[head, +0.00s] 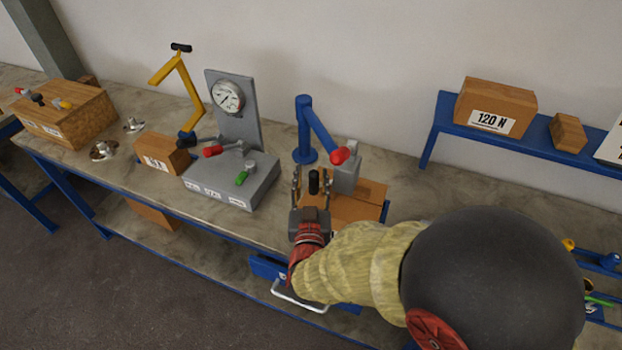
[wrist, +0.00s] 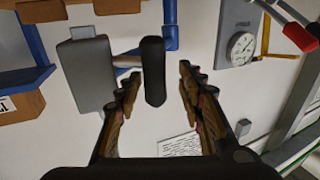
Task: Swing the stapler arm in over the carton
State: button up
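The stapler arm is a blue post (head: 304,130) with a blue link, carrying a grey stapler head (head: 346,172) with a red knob (head: 340,155) and a black handle (head: 313,182). In the head view, the brown carton (head: 345,208) shows below and behind the stapler head; whether the head is directly over it I cannot tell. My gripper (head: 311,184) is open, its fingers on either side of the black handle. In the wrist view, the handle (wrist: 153,70) stands between the fingertips (wrist: 158,78) with gaps on both sides. The grey head (wrist: 88,75) is left of it.
Left of the post stands a grey gauge panel (head: 250,115) on a grey box with red and green handles. A yellow arm (head: 188,90) and wooden boxes (head: 163,154) are farther left. A blue shelf (head: 450,128) carries the 120 N box (head: 494,105) at right.

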jog(key=s, duration=1.2)
jog(key=shift+d, duration=0.25)
